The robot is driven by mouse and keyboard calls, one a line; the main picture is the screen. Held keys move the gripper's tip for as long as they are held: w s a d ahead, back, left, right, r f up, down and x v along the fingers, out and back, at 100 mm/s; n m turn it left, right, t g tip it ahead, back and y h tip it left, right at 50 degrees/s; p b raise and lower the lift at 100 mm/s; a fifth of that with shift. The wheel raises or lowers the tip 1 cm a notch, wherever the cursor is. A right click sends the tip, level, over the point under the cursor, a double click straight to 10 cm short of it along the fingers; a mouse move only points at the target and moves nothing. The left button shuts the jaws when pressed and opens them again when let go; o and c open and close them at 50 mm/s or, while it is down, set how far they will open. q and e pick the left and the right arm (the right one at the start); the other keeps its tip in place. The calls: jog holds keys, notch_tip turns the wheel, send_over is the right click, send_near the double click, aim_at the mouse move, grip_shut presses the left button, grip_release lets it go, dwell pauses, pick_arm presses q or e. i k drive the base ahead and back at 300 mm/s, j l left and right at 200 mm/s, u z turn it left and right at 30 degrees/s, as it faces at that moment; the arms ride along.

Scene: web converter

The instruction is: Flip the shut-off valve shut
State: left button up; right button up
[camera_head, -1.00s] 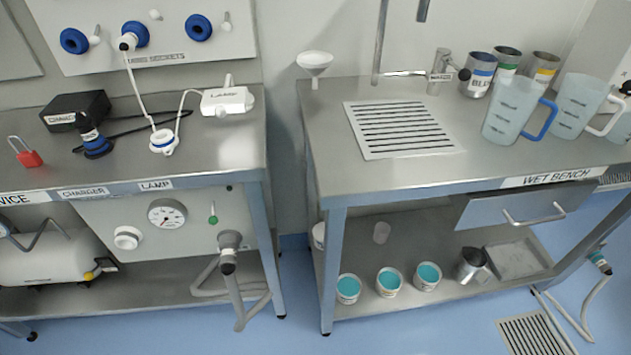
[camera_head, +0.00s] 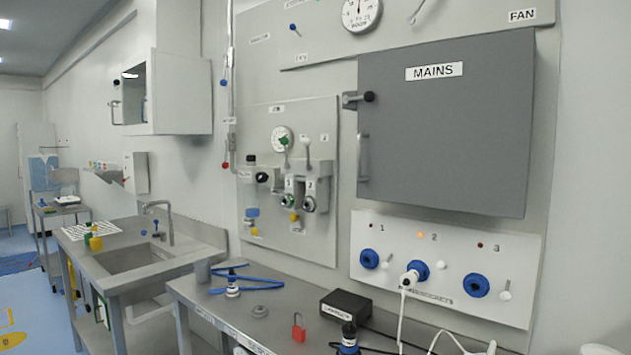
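Neither of my grippers is in view. No part in view carries a readable shut-off valve label, so I cannot tell which one it is. A grey wall panel (camera_head: 320,230) left of the MAINS cabinet carries a round gauge (camera_head: 282,139), white-knobbed levers and two fittings marked with numbers.
The grey MAINS cabinet (camera_head: 450,130) is shut, above a socket panel (camera_head: 440,305). A red padlock (camera_head: 298,328) and a black box (camera_head: 345,305) are on the steel bench (camera_head: 200,290).

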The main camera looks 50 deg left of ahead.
aim_at(225, 164)
jog(key=u, duration=2.25)
